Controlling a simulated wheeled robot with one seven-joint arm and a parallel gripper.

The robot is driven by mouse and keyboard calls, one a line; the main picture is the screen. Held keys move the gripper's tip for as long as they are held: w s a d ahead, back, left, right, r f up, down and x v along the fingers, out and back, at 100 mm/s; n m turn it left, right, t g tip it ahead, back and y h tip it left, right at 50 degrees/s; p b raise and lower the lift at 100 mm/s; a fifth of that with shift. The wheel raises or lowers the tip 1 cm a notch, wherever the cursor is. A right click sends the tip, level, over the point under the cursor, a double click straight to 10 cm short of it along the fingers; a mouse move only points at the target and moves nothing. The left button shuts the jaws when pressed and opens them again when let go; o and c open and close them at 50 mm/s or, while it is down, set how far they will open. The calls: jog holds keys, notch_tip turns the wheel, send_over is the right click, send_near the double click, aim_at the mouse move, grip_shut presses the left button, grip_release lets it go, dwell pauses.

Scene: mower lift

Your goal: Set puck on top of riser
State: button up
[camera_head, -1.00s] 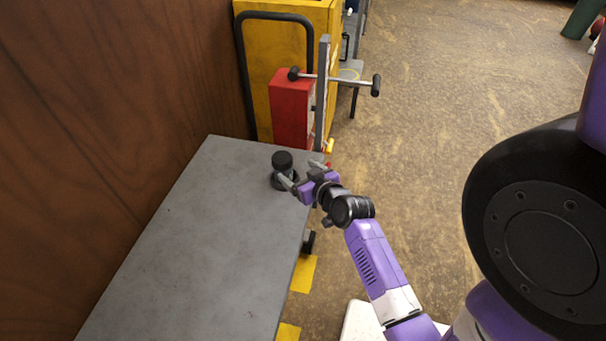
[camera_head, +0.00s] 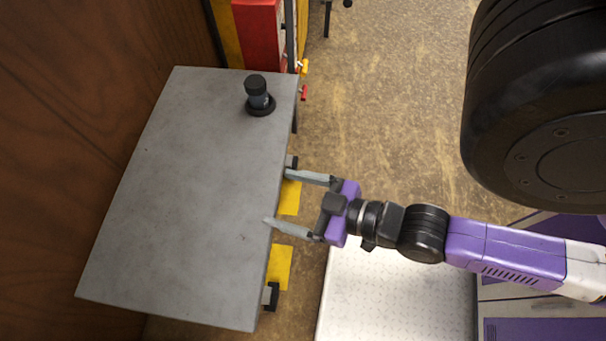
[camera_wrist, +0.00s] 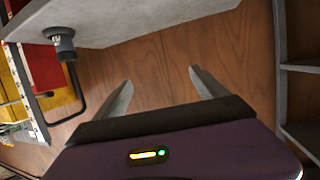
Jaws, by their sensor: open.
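A dark stack stands upright on the grey table (camera_head: 185,190), near its far right corner. It has a black cylindrical top (camera_head: 255,84), which looks like the puck, above a narrower blue-grey body and a wide black base (camera_head: 261,106), which look like the riser. In the wrist view the stack (camera_wrist: 63,42) shows at upper left, upside down. The puck appears seated on the riser, though the join is too small to judge. My gripper (camera_head: 279,197) is open and empty at the table's right edge, well apart from the stack. It also shows in the wrist view (camera_wrist: 160,78).
A red box (camera_head: 258,35) and yellow frame (camera_head: 225,35) stand beyond the table's far end. A brown wooden wall (camera_head: 60,150) runs along the left. Most of the tabletop is bare. Open floor (camera_head: 385,110) lies to the right.

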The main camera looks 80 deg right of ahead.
jog(key=s+a+r+n+y, duration=0.1)
jog(key=s+a+r+y, duration=0.1)
jog(key=s+a+r, duration=0.1)
notch_tip(320, 180, up, 2)
jog(key=shift+s+a+r+n+y, duration=0.1)
jog(key=shift+s+a+n+y, duration=0.25)
jog(key=shift+a, duration=0.35)
